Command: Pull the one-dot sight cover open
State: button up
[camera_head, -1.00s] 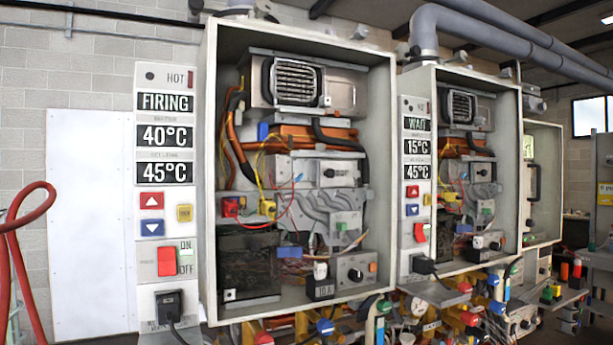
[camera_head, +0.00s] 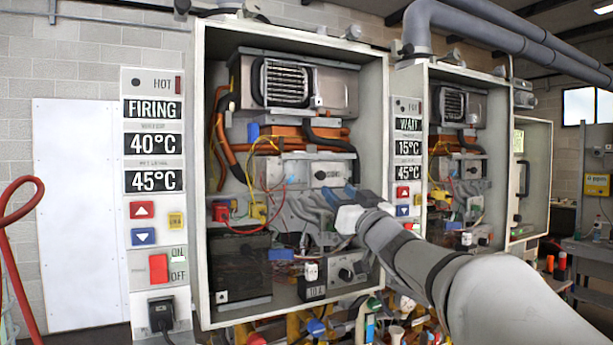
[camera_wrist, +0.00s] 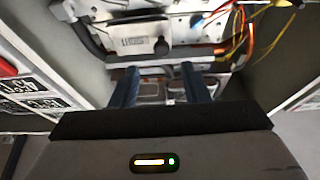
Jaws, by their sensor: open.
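The left heater's open cabinet (camera_head: 384,110) fills the middle of the head view. Inside it, a pale panel (camera_head: 300,172) with a small black knob (camera_head: 322,175) sits above the grey curved pipes. What looks like the same panel (camera_wrist: 105,38) shows at the top of the wrist view, with a dark knob (camera_wrist: 161,46). I cannot make out a one-dot mark on any part, so I cannot tell which is the sight cover. My gripper (camera_head: 340,197) is open, its blue fingers in front of the pipes, below and right of the knob. The fingers (camera_wrist: 160,86) look empty in the wrist view.
A display column (camera_head: 153,205) with a red switch stands left of the cabinet. A second open heater (camera_head: 456,165) stands to the right, partly hidden by my arm. Loose wires (camera_head: 262,175) hang near the panel. A red hose (camera_head: 18,210) is at far left.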

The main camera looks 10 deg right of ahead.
aim_at(323, 176)
jog(key=p+x, duration=0.2)
jog(key=x, duration=0.5)
jog(key=shift+w+a+r, duration=0.2)
jog(key=shift+w+r, duration=0.05)
jog(key=shift+w, duration=0.05)
jog(key=shift+c, duration=0.3)
grip_shut()
